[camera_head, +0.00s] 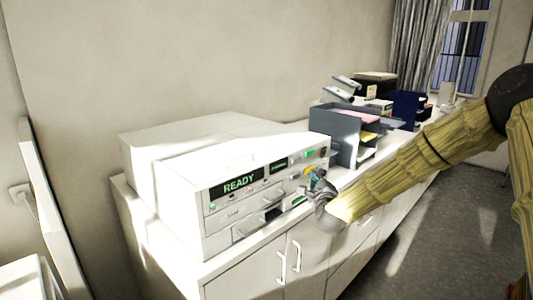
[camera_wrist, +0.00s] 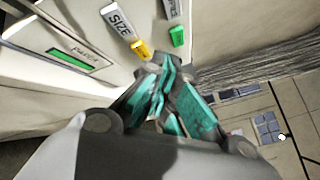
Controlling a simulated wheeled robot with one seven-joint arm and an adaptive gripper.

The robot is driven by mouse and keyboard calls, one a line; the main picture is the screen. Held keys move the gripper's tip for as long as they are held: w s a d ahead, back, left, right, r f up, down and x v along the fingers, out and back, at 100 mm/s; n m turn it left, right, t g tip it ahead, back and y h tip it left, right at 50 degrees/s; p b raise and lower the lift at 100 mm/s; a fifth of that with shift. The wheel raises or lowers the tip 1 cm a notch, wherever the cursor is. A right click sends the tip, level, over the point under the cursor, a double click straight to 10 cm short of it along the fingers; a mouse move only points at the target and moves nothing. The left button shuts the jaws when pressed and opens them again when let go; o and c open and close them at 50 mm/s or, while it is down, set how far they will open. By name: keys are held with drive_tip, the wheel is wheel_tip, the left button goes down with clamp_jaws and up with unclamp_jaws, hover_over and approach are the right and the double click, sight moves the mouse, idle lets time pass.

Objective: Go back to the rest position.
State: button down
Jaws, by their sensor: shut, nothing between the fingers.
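My gripper (camera_head: 318,183) is in front of the right part of the white machine's front panel. Its fingers are shut and empty. In the wrist view my gripper (camera_wrist: 165,90) shows teal finger pads closed together, close to a yellow button (camera_wrist: 141,47) under a SIZE label and a green button (camera_wrist: 177,37). I cannot tell whether the fingertips touch the panel. The white machine (camera_head: 225,165) shows a lit READY display (camera_head: 239,183). My arm reaches in from the right.
The machine stands on a white cabinet (camera_head: 262,272) with handled doors. A grey tray organiser (camera_head: 337,121) with papers stands right of the machine, behind my forearm. A dark blue holder (camera_head: 408,107) stands farther back. Open grey floor (camera_head: 437,225) lies at the right, below my arm.

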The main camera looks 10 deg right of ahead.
drive_tip(key=s+a+f+n+g+y, duration=0.1)
drive_tip(key=s+a+f+n+g, duration=0.3)
drive_tip(key=s+f, duration=0.6)
drive_tip(key=s+a+f+n+g+y, duration=0.15)
drive_tip(key=s+f+n, duration=0.35)
drive_tip(key=f, duration=0.9)
drive_tip(key=s+a+f+n+g+y, duration=0.1)
drive_tip(key=s+a+f+n+g, duration=0.3)
drive_tip(key=s+f, duration=0.6)
drive_tip(key=s+d+f+n+g, duration=0.1)
drive_tip(key=s+f+n+g, duration=0.2)
drive_tip(key=s, duration=0.9)
drive_tip(key=s+d+f+n+g+h+b, duration=0.1)
drive_tip(key=s+f+n, duration=0.4)
drive_tip(key=s, duration=0.7)
drive_tip(key=s+d+f+n+g, duration=0.2)
drive_tip(key=s+f+n+g, duration=0.2)
drive_tip(key=s+f, duration=0.3)
drive_tip(key=s+n, duration=0.1)
drive_tip(key=s, duration=0.4)
drive_tip(key=shift+d+f+g+b, duration=0.3)
drive_tip(key=shift+d+f+g, duration=0.05)
